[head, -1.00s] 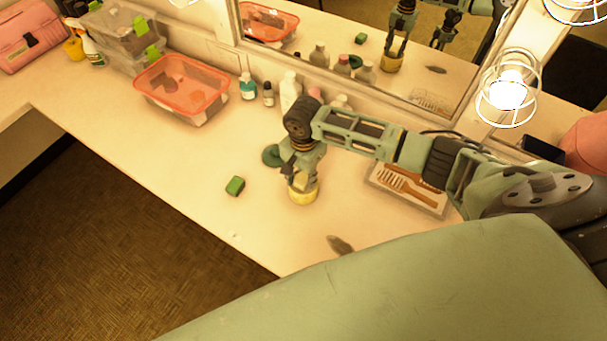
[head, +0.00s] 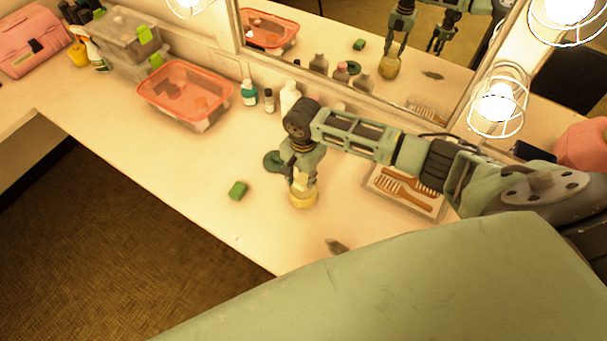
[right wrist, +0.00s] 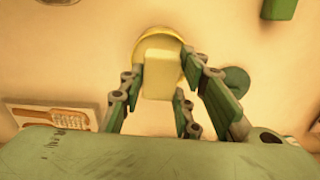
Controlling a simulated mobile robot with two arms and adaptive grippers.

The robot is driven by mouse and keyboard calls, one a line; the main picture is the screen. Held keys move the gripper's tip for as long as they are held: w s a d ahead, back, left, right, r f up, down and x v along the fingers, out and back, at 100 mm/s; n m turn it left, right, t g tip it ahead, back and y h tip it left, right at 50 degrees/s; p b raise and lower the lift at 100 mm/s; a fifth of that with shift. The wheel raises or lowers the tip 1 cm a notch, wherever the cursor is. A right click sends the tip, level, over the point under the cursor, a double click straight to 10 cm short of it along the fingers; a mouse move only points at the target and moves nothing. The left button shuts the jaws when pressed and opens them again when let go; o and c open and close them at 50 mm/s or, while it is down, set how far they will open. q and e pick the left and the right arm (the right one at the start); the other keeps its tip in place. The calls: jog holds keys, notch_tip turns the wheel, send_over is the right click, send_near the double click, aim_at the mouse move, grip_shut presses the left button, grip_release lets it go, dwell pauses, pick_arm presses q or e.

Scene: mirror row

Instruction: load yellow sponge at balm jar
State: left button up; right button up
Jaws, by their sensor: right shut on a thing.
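The yellow sponge (right wrist: 160,78) is a pale yellow block between the fingers of my right gripper (right wrist: 166,92) in the right wrist view. My right gripper (head: 301,180) is shut on it and points down in the head view. A round yellow jar (head: 303,200), seemingly the balm jar, stands on the counter directly under the gripper. Its rim (right wrist: 150,39) shows behind the sponge in the wrist view. The sponge overlaps the jar in both views; I cannot tell whether they touch. My left gripper is not directly in view.
A green block (head: 237,190) and a round green thing (head: 273,160) lie near the jar. A brush tray (head: 405,201) is to the right, bottles (head: 289,95) and an orange-rimmed tub (head: 186,94) behind. The mirror borders the back; the left front counter is clear.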

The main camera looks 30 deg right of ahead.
aim_at(303, 178)
jog(key=shift+r+p, duration=0.6)
jog(key=shift+r, duration=1.3)
